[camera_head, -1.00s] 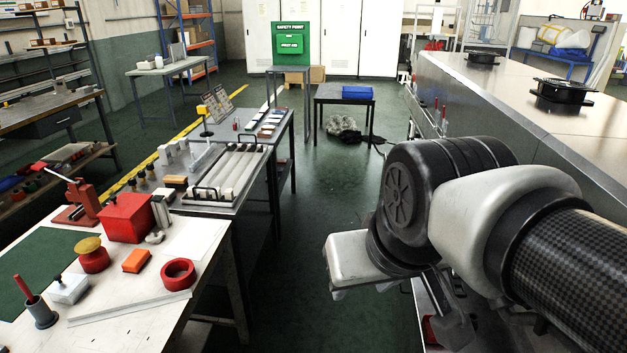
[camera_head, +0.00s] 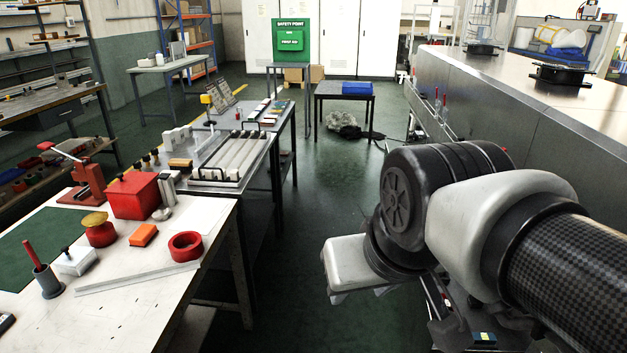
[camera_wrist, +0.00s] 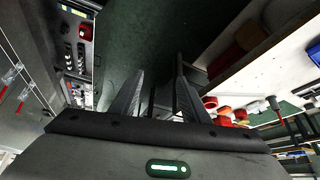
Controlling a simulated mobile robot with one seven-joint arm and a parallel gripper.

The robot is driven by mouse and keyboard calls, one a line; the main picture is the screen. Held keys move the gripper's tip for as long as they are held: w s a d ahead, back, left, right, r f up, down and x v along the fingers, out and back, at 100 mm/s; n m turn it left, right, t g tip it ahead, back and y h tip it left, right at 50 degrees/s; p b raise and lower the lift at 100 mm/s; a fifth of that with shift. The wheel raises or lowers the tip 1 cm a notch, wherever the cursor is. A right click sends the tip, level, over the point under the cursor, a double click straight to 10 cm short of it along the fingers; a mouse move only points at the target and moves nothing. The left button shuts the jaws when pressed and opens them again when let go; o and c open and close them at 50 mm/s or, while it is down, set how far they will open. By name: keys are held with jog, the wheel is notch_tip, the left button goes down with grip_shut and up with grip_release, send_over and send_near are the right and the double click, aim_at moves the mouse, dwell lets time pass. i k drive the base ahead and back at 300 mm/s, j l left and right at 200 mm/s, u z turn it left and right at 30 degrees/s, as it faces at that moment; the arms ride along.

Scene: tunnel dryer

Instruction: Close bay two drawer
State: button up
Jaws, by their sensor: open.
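An open drawer (camera_wrist: 79,38) shows at the upper left of the wrist view, with small dark and white items inside. It stands out beside a grey front panel (camera_wrist: 28,75) with red-marked handles; I cannot read which bay it is. My gripper (camera_wrist: 160,64) is open and empty, its two fingers apart over the dark green floor, to the right of the drawer and not touching it. In the head view my arm covers most of the drawer area, beside the long steel dryer (camera_head: 525,115) on the right.
A white worktable (camera_head: 130,285) with a red box (camera_head: 133,196) and a red ring (camera_head: 186,246) stands on the left. A black table with a blue tray (camera_head: 357,88) stands at the far end. The green aisle floor (camera_head: 320,200) between is clear.

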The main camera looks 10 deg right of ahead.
aim_at(414, 312)
jog(key=i+l, duration=0.1)
jog(key=i, duration=0.4)
jog(key=i+l, duration=0.1)
jog(key=i, duration=0.35)
